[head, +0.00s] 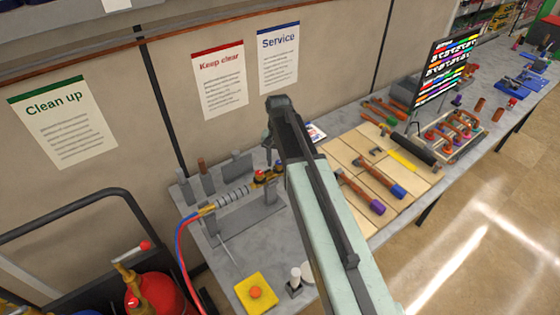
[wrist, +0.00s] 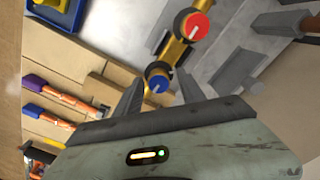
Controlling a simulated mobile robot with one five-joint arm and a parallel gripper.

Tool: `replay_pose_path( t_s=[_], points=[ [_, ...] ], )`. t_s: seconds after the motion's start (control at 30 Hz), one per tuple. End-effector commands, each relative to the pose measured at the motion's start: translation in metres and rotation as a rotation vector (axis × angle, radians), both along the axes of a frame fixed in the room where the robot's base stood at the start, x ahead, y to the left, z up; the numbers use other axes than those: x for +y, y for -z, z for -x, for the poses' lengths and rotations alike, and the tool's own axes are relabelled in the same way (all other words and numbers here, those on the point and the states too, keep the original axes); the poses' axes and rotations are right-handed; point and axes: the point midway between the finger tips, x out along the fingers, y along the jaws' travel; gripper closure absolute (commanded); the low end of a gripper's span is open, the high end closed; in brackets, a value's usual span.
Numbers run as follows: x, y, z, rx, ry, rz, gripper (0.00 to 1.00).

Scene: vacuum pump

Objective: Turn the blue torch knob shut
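The blue torch knob (wrist: 158,78) is a round blue cap with a white line on its face, set on the brass torch body (wrist: 176,52). The red knob (wrist: 194,26) sits further along the same body. My gripper (wrist: 160,72) is open, with one dark finger on each side of the blue knob. I cannot tell whether the fingers touch it. In the head view the torch handle (head: 234,196) lies in a grey stand on the bench, with the red knob (head: 260,174) visible. My arm hides the blue knob there.
Red and blue hoses (head: 181,235) leave the torch toward a red cylinder (head: 148,292). A yellow block (head: 256,292) with an orange top sits at the bench front. Wooden boards (head: 393,162) with colored-handle tools lie right of my arm. A wall stands close behind.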

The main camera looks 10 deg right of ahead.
Motion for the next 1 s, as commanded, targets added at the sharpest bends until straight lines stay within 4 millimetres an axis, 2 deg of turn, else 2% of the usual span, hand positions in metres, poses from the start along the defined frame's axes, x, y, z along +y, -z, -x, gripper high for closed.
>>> replay_pose_path(
  t_s=[0.37,0.57,0.8,0.9,1.0],
  points=[
    [-0.001,-0.004,0.000,0.000,0.000,0.002,0.50],
    [-0.001,-0.029,-0.001,0.000,0.000,0.002,0.50],
    [-0.001,-0.072,-0.001,-0.001,0.000,0.001,0.50],
    [-0.001,-0.080,-0.001,-0.001,0.000,0.001,0.50],
    [-0.001,-0.080,-0.001,-0.001,0.000,0.001,0.50]
  ],
)
